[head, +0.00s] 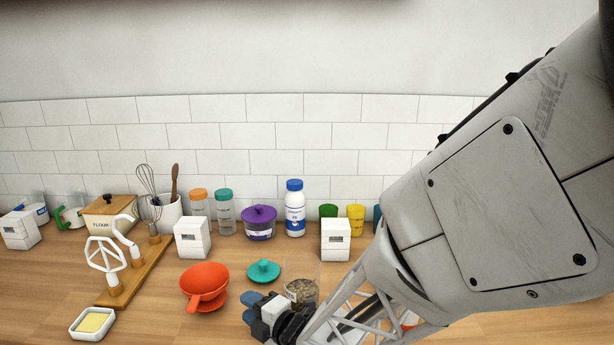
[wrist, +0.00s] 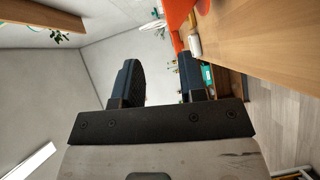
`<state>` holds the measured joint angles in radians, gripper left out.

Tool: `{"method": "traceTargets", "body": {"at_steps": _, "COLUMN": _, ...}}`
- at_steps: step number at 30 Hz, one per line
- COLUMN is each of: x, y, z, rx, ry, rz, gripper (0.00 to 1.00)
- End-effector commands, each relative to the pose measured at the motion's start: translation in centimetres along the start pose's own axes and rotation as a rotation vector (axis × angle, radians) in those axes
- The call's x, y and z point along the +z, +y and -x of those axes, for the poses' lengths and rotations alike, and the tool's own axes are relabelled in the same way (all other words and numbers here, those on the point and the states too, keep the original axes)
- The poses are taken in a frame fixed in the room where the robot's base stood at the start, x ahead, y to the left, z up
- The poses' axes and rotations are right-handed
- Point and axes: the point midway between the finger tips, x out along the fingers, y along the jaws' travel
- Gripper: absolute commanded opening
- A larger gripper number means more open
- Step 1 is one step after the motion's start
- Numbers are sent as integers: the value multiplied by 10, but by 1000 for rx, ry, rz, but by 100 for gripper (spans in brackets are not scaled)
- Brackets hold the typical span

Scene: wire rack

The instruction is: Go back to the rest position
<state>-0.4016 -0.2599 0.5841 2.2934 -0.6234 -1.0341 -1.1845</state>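My gripper (head: 253,308) is low at the bottom middle of the head view, over the front of the wooden counter (head: 150,318). Its dark blue fingers point left. In the wrist view my gripper (wrist: 163,72) shows two fingers standing apart, with only pale wall between them, so it is open and empty. A clear jar with brown contents (head: 304,288) stands just behind my gripper and is partly covered by it. An orange funnel-like bowl with a handle (head: 205,285) is to the left of my gripper. A teal lid with a knob (head: 264,270) lies behind it.
A butter dish (head: 92,323) is at the front left. White boxes (head: 192,238), a purple lidded pot (head: 259,224) and a blue-capped bottle (head: 295,209) line the back. My arm hides the counter's right side.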

Motion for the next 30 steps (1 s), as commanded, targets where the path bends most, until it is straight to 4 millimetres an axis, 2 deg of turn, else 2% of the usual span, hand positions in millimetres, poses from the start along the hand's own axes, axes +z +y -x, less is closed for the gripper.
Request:
{"method": "traceTargets", "body": {"at_steps": 1, "x": 10, "y": 12, "z": 5, "rx": -13, "ry": -43, "rz": -24, "gripper": 38}}
{"method": "traceTargets", "body": {"at_steps": 9, "x": 64, "y": 56, "z": 48, "rx": -109, "ry": -316, "rz": -246, "gripper": 38}}
{"method": "traceTargets", "body": {"at_steps": 15, "x": 91, "y": 85, "z": 92, "rx": -144, "ry": -511, "rz": -435, "gripper": 38}}
{"method": "traceTargets", "body": {"at_steps": 23, "x": 109, "y": 119, "z": 164, "rx": -150, "ry": -768, "rz": -727, "gripper": 38}}
{"method": "traceTargets", "body": {"at_steps": 30, "x": 102, "y": 143, "z": 234, "rx": -125, "ry": -983, "rz": -1022, "gripper": 38}}
